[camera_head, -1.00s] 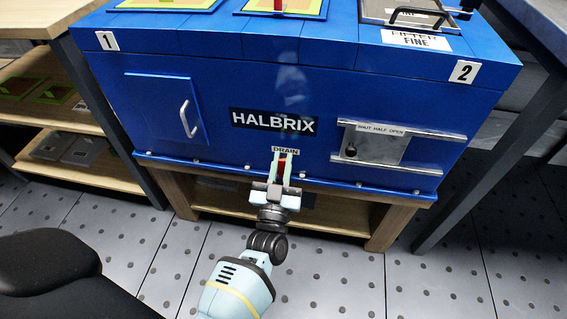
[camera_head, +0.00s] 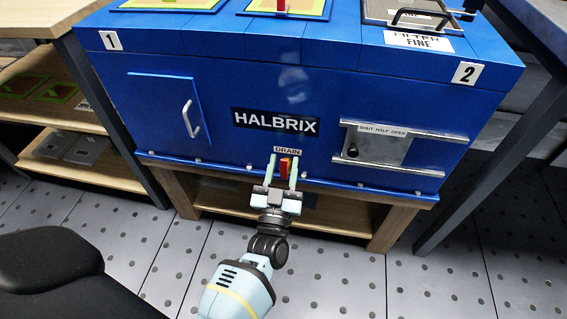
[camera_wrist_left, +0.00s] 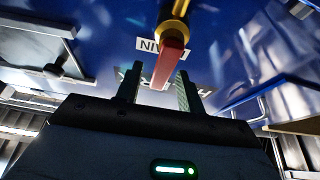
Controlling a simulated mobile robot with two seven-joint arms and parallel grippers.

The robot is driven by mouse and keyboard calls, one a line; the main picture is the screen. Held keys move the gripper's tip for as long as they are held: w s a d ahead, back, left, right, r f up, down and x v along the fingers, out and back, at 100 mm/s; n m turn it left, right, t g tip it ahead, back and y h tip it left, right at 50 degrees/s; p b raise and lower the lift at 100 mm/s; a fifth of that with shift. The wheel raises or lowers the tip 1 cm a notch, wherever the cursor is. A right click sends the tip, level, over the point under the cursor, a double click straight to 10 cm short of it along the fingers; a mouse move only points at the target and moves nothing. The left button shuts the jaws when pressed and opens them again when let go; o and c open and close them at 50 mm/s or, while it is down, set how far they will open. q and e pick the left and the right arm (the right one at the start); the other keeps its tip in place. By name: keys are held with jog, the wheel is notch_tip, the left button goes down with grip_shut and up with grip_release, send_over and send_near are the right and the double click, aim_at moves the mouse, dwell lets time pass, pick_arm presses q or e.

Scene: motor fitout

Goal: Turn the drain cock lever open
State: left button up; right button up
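The red drain cock lever (camera_head: 284,166) is low on the blue machine's front (camera_head: 220,145), below the DRAIN label (camera_head: 287,150). In the left wrist view the lever (camera_wrist_left: 169,62) hangs from a brass cock body (camera_wrist_left: 177,16). My left gripper (camera_head: 283,168) is open around the lever, one finger on each side. In both views gaps show between the lever and the fingers, so it does not look clamped. The wrist view also shows the open fingers (camera_wrist_left: 158,90). My right gripper is not in view.
A small door with a handle (camera_head: 188,118) is left of the HALBRIX sign. A sliding plate (camera_head: 377,148) marked SHUT HALF OPEN sits to the right between two rails. The machine stands on a wooden stand (camera_head: 385,228). Shelving (camera_head: 110,178) stands at the left.

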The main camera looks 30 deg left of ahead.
pick_arm(q)
jog(key=v, duration=0.7)
jog(key=shift+p, duration=0.45)
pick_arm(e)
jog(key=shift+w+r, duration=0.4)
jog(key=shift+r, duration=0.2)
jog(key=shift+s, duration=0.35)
